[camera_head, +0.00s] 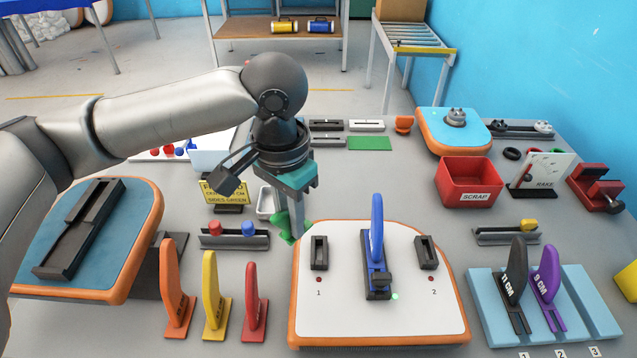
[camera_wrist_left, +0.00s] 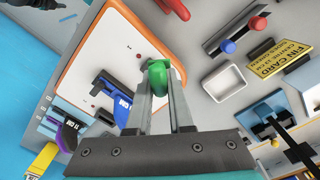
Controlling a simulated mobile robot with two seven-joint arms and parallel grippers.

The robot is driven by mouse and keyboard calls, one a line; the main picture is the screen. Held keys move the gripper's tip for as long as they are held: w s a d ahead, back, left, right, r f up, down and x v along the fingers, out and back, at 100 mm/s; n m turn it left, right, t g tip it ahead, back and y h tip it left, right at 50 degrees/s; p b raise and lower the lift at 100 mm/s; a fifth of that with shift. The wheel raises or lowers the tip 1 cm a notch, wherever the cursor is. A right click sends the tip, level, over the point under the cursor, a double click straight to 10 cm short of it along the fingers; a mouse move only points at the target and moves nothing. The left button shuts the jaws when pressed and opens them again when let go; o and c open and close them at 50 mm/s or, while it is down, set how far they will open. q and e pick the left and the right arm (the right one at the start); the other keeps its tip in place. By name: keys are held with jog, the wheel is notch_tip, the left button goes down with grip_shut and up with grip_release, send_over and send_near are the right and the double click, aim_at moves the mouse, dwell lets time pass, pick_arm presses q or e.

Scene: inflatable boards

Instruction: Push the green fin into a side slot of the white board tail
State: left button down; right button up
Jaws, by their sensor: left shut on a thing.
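The white board tail (camera_head: 345,318) with an orange rim lies on the table. It has a black side slot 1 (camera_head: 319,253) on the left and a black side slot 2 (camera_head: 427,252) on the right; both look empty. A blue fin (camera_head: 377,232) stands upright in the middle slot. My left gripper (camera_head: 296,216) is shut on the green fin (camera_head: 287,233), above the board's back-left edge near slot 1. The wrist view shows the green fin (camera_wrist_left: 157,79) between the fingers, partly hidden by them. My right gripper is not in view.
Orange, yellow and red fins (camera_head: 213,298) stand left of the board. A blue rack (camera_head: 575,290) with black and purple fins is to the right. A yellow fin card (camera_head: 224,193), a white dish (camera_head: 266,202) and a red scrap bin (camera_head: 468,182) stand behind.

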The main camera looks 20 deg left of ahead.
aim_at(308, 221)
pick_arm(q)
jog(key=m, duration=0.1)
jog(key=m+p, duration=0.1)
jog(key=shift+w+d+r+m, duration=0.2)
jog(key=shift+w+r+m, duration=0.15)
jog(key=shift+w+m, duration=0.05)
jog(key=shift+w+d+r+m+p, duration=0.1)
jog(key=shift+w+d+m+p, duration=0.05)
jog(key=shift+m+p, duration=0.4)
jog(key=shift+w+d+m+p, duration=0.15)
jog(key=shift+m+p, duration=0.2)
jog(key=shift+m, duration=0.3)
jog(key=m+p, duration=0.1)
jog(key=w+m+p, duration=0.1)
jog(key=m, duration=0.3)
jog(key=shift+w+d+r+p, duration=0.15)
jog(key=shift+d+p, duration=0.15)
jog(key=shift+p, duration=0.1)
jog(key=m+p, duration=0.3)
jog(key=m, duration=0.3)
jog(key=w+d+m+p, duration=0.1)
jog(key=m+p, duration=0.2)
jog(key=m, duration=0.3)
jog(key=m+p, duration=0.3)
jog(key=m, duration=0.3)
jog(key=shift+w+d+f+p, duration=0.25)
jog(key=shift+w+f+p, duration=0.1)
jog(key=shift+w+p, duration=0.05)
